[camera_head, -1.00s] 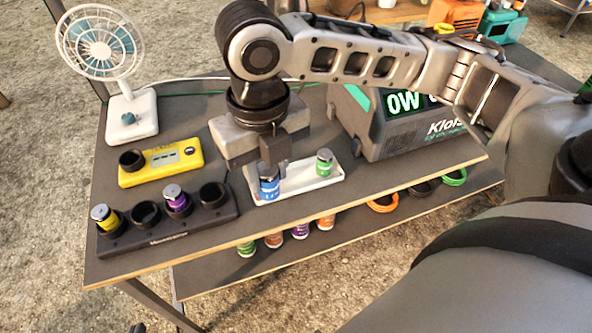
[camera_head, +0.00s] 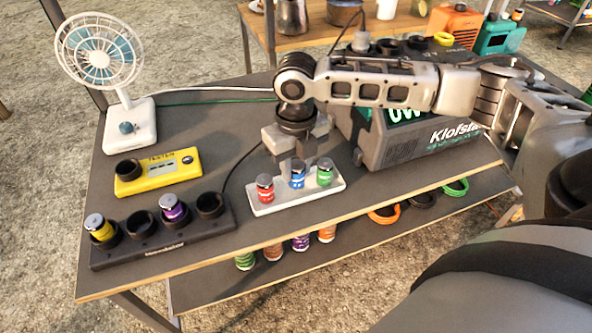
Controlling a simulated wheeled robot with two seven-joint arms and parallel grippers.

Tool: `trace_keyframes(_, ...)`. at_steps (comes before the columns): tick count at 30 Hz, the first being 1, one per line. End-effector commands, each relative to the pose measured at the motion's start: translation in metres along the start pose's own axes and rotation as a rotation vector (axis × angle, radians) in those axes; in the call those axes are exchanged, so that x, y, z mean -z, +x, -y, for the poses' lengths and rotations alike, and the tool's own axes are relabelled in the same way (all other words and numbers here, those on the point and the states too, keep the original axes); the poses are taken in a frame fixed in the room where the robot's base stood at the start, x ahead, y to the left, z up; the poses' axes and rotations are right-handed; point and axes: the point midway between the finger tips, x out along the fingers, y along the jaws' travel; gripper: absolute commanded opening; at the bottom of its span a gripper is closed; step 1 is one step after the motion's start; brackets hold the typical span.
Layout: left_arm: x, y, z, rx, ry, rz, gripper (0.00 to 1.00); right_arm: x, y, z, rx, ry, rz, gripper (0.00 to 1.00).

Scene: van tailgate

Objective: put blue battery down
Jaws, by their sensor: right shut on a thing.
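The blue battery (camera_head: 297,177) is upright with a grey cap, in the middle of the white tray (camera_head: 283,206). A red battery (camera_head: 265,190) stands to its left and a green battery (camera_head: 324,173) to its right in the same tray. My right gripper (camera_head: 298,164) points down and is shut on the blue battery at its upper part. Whether the battery's base touches the tray floor I cannot tell. My left gripper is not in view.
A black four-socket holder (camera_head: 150,250) has a yellow (camera_head: 99,228) and a purple battery (camera_head: 174,209). A yellow tester (camera_head: 160,175) and a fan (camera_head: 130,130) stand behind it. A power station (camera_head: 400,150) is right of the tray. More batteries are on the lower shelf.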

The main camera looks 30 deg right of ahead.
Motion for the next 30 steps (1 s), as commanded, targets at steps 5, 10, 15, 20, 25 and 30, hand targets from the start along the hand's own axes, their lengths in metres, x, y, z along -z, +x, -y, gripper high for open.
trace_keyframes(5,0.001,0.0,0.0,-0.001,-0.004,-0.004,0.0,0.0,0.015,-0.001,-0.002,-0.002,0.002,0.0)
trace_keyframes(10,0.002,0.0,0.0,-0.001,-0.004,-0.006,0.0,0.0,0.015,-0.001,-0.002,-0.001,0.001,0.0)
trace_keyframes(15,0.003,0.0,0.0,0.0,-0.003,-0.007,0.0,0.0,0.018,-0.001,-0.001,-0.001,0.001,0.4)
trace_keyframes(20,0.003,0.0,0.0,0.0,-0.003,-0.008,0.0,0.0,0.018,-0.001,-0.001,-0.001,0.001,0.51)
trace_keyframes(25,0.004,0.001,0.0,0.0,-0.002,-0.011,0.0,0.0,0.017,-0.001,-0.001,-0.001,0.001,0.51)
trace_keyframes(30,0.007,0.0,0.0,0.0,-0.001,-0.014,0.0,0.0,0.0,-0.001,-0.001,0.0,0.003,0.51)
